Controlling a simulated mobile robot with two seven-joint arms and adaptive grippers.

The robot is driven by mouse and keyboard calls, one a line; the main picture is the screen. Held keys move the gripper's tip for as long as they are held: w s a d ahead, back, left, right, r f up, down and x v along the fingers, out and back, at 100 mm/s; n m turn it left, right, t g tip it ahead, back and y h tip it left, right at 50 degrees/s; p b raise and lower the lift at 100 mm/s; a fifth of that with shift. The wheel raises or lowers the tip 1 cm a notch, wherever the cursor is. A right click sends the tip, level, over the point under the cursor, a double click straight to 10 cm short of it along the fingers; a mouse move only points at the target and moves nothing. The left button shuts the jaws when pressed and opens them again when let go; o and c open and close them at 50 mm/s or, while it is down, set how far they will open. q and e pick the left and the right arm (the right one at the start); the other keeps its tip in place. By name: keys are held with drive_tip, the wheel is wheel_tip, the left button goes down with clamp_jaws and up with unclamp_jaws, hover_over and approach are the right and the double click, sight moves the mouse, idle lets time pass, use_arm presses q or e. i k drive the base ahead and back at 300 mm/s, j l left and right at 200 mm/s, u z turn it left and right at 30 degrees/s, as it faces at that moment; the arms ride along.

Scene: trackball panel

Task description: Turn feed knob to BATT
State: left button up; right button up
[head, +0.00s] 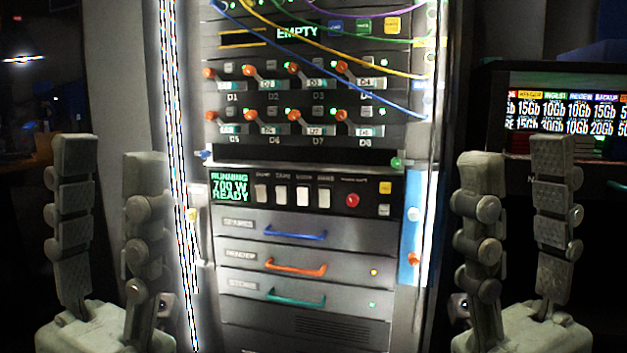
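No knob with a readable FEED or BATT label shows in the head view. The rack's power panel (332,203) has a green screen (230,188) reading RUNNING 700 W READY, several pale switches with tiny blurred labels, and a round red button (352,200). My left gripper (110,148) stands upright left of the rack, fingers apart and empty. My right gripper (518,150) stands upright right of the rack, also apart and empty. Neither touches the panel.
Above are two rows of red-tipped levers (294,115) labelled D1 to D8, with cables draped across the top. Below are drawers with a blue handle (295,234), an orange handle (295,267) and a teal handle (295,298). A monitor (567,110) stands right.

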sight(351, 200)
drive_tip(key=j+z, duration=0.2)
drive_tip(key=z, duration=0.15)
drive_tip(key=j+z, duration=0.35)
drive_tip(key=k+j+z, duration=0.1)
drive_tip(key=z, duration=0.25)
